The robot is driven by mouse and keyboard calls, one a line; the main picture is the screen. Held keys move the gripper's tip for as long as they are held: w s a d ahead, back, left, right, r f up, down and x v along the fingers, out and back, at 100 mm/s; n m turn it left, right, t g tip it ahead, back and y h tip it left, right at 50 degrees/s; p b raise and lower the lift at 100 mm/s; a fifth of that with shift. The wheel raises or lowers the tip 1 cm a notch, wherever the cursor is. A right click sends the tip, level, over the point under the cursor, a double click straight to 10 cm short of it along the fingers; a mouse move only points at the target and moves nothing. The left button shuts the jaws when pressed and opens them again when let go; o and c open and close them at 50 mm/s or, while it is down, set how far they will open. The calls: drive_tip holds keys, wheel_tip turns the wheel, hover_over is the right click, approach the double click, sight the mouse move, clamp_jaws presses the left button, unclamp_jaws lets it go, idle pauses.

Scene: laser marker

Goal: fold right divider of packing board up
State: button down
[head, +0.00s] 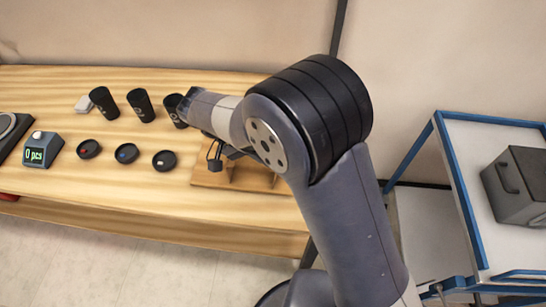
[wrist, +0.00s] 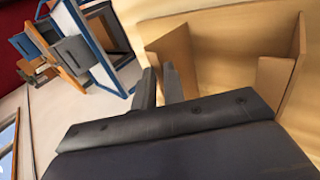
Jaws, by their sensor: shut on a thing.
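The packing board (head: 262,184) is a light brown board with upright panels on the table, largely hidden behind my arm in the head view. The wrist view shows its bare inner surface (wrist: 225,50), one upright panel at the far right (wrist: 300,60), a smaller panel (wrist: 274,82) beside it, and a divider panel (wrist: 176,50) at my fingertips. My gripper (wrist: 159,72) is shut on this divider panel, which stands tilted. The exact contact is partly hidden by the fingers. In the head view my gripper (head: 215,155) is at the board's left end.
Three black cups (head: 141,106) stand at the back of the table. Three small black dishes (head: 126,153) lie in front of them. A counter display (head: 42,149) is at the left. A blue-framed cart (head: 450,160) with a grey box (head: 520,183) stands right.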

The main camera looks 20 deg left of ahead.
drive_tip(key=shift+s+a+f, duration=0.2)
drive_tip(key=shift+f, duration=0.4)
drive_tip(key=shift+s+a+f, duration=0.15)
drive_tip(key=shift+s+f, duration=0.05)
drive_tip(key=shift+f, duration=0.4)
drive_tip(key=c, duration=1.3)
unclamp_jaws()
drive_tip(key=shift+w+f, duration=0.15)
drive_tip(key=shift+w, duration=0.05)
drive_tip(key=shift+c, duration=0.2)
drive_tip(key=shift+a+r, duration=0.1)
drive_tip(key=shift+r, duration=0.1)
drive_tip(key=shift+c, duration=0.5)
drive_tip(key=shift+s+a+r, duration=0.1)
drive_tip(key=shift+a+r, duration=0.05)
drive_tip(key=shift+c, duration=0.4)
drive_tip(key=v, duration=1)
drive_tip(key=shift+r, duration=0.5)
drive_tip(key=shift+c, duration=0.6)
